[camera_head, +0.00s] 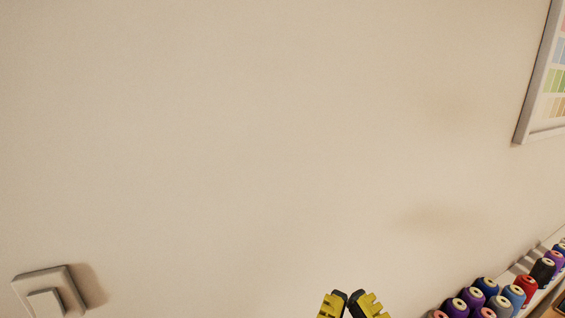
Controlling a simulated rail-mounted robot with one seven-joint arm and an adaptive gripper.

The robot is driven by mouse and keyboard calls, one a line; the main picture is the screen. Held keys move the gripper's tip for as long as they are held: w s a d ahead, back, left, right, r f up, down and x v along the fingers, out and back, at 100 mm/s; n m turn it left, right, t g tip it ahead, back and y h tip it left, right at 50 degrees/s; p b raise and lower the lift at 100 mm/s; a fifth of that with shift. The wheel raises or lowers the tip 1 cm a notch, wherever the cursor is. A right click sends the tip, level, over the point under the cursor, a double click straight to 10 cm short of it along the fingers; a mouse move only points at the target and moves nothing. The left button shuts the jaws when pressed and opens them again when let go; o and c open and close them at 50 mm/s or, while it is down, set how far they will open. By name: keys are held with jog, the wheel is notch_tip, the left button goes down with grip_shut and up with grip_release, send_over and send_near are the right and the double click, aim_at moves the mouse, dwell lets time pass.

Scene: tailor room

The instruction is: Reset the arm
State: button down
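The two fingertips of my gripper (348,303) show at the bottom edge, right of the middle. They are yellow and black with notched sides. I see no object at the tips.
A plain beige wall (230,150) fills most of the view. A light switch (45,292) is at the bottom left. Several coloured thread spools (486,288) stand at the bottom right, and a framed colour chart (532,90) hangs above them.

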notch_tip(320, 180, up, 31)
jog(key=p, duration=2.7)
jog(key=shift+w+d+p, duration=0.15)
jog(key=shift+p, duration=0.25)
